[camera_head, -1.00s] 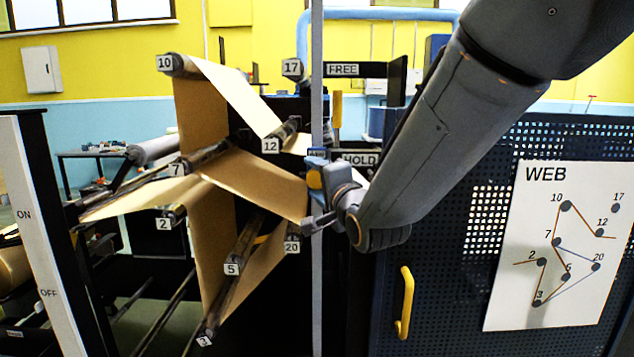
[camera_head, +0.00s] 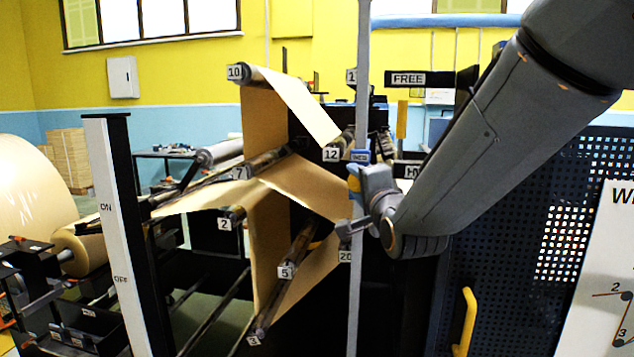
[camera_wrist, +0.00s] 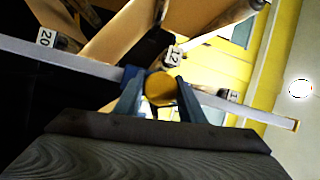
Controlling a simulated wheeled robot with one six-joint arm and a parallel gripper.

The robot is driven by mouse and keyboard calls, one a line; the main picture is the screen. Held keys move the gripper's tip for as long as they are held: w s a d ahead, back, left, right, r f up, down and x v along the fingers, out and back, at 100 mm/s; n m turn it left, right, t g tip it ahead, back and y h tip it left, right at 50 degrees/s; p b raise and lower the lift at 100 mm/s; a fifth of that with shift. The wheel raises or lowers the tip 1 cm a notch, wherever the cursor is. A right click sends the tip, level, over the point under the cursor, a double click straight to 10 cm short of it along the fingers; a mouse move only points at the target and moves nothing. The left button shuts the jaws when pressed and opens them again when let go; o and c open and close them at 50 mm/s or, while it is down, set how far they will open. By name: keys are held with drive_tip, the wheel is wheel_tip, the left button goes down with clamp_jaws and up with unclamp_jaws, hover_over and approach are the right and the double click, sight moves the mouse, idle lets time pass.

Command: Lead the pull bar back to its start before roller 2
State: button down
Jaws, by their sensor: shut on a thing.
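My gripper (camera_head: 360,184) is shut on a yellow round grip (camera_wrist: 160,88), which I take to be the pull bar's handle; the rest of the bar is not clear. In the wrist view my two fingers (camera_wrist: 158,98) flank the grip. Behind it run a long grey bar (camera_wrist: 75,58) and a blue block; in the head view the grey bar (camera_head: 361,80) is upright. Roller 2 (camera_head: 224,224) is at lower left, well away from my gripper. Brown paper web (camera_head: 265,130) runs over several rollers, including roller 10 (camera_head: 238,72) and roller 7 (camera_head: 240,173).
A white ON/OFF post (camera_head: 115,240) stands at left, near the paper roll (camera_head: 80,248). A FREE plate (camera_head: 408,79) is behind my arm. A dark perforated panel (camera_head: 520,230) with a yellow handle (camera_head: 466,320) is at right. Rollers crowd the centre.

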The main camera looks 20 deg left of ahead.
drive_tip(key=s+a, duration=0.3)
drive_tip(key=a, duration=0.9)
drive_tip(key=shift+r, duration=0.15)
drive_tip(key=s+a+r+p, duration=0.1)
drive_tip(key=a+r+p, duration=0.5)
drive_tip(key=r, duration=0.4)
drive_tip(key=shift+s+a+r, duration=0.35)
drive_tip(key=shift+a, duration=0.05)
drive_tip(key=s+a+r+p, duration=0.1)
drive_tip(key=a+r+p, duration=0.2)
drive_tip(key=r, duration=0.6)
drive_tip(key=s+a+r+p, duration=0.1)
drive_tip(key=a+r+p, duration=0.2)
drive_tip(key=a+r, duration=0.5)
wheel_tip(320, 180, up, 2)
drive_tip(key=shift+s+a+r+p, duration=0.1)
drive_tip(key=shift+s+a+p, duration=0.05)
drive_tip(key=shift+s+p, duration=0.2)
